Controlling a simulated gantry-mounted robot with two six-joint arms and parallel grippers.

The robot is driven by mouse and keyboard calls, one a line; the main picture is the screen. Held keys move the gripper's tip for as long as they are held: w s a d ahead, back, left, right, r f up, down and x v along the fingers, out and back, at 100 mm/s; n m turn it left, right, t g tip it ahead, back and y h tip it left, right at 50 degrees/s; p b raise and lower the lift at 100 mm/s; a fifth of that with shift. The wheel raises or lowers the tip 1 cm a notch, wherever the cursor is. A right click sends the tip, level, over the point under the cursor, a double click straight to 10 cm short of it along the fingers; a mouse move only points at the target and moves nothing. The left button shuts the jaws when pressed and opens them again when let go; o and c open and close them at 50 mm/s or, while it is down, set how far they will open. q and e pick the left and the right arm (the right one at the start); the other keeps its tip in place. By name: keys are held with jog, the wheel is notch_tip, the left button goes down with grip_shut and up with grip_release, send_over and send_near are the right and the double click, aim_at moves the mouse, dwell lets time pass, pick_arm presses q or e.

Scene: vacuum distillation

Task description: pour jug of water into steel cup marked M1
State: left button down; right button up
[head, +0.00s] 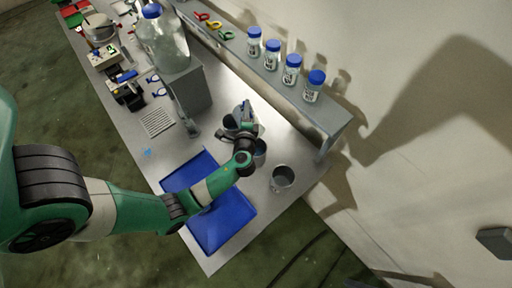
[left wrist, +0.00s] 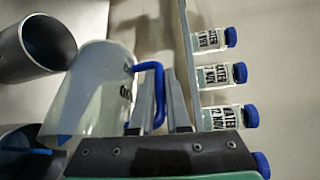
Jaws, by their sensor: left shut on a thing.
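My left gripper (head: 246,136) is over the right part of the bench and shut on the blue handle (left wrist: 158,92) of a clear jug. In the left wrist view the jug (left wrist: 98,88) looks tipped relative to the bottles behind it. In the head view the gripper hides much of it. One steel cup (head: 282,178) stands upright near the bench's right edge. Another steel cup (head: 260,152) is partly hidden beside the gripper. The left wrist view shows one cup (left wrist: 36,46) beside the jug and another dark cup (left wrist: 18,152) below it. I cannot read an M1 mark. My right gripper is not in view.
A blue tray (head: 228,232) lies under my left arm. A grey shelf (head: 262,80) along the wall carries several blue-capped bottles (head: 291,70). A large clear container (head: 165,42) sits on a grey block (head: 192,92). The bench's right corner is clear.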

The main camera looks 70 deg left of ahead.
pick_arm(q)
jog(key=shift+f, duration=0.1)
jog(key=shift+d+b, duration=0.3)
jog(key=shift+b, duration=0.35)
jog(key=shift+y, duration=0.3)
jog(key=shift+d+y+b, duration=0.3)
jog(key=shift+d+b, duration=0.15)
jog(key=shift+b, duration=0.25)
